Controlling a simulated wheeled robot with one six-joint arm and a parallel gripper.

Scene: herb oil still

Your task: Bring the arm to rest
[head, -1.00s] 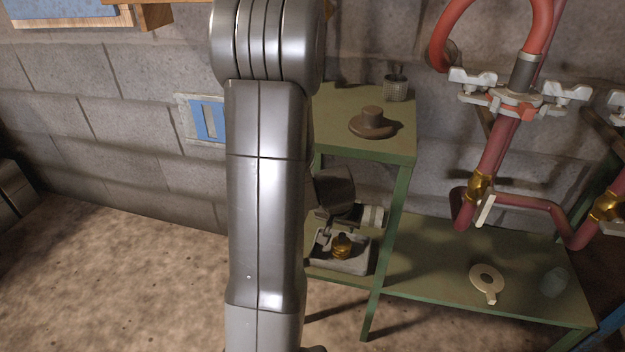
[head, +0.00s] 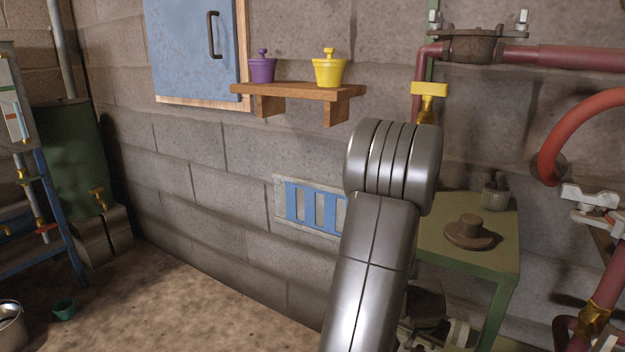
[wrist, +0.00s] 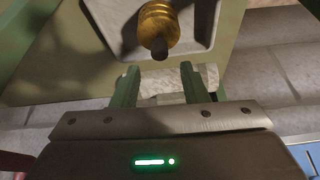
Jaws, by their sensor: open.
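In the head view my grey arm rises in front of the green shelf stand, and my gripper is hidden there.
The green stand (head: 508,235) carries a brown lidded disc (head: 469,233) and a mesh cup (head: 495,196). Red pipes with clamps (head: 590,200) run at the right. A wooden wall shelf (head: 300,91) holds purple (head: 262,69) and yellow pots (head: 329,70). Open floor (head: 180,310) lies left.

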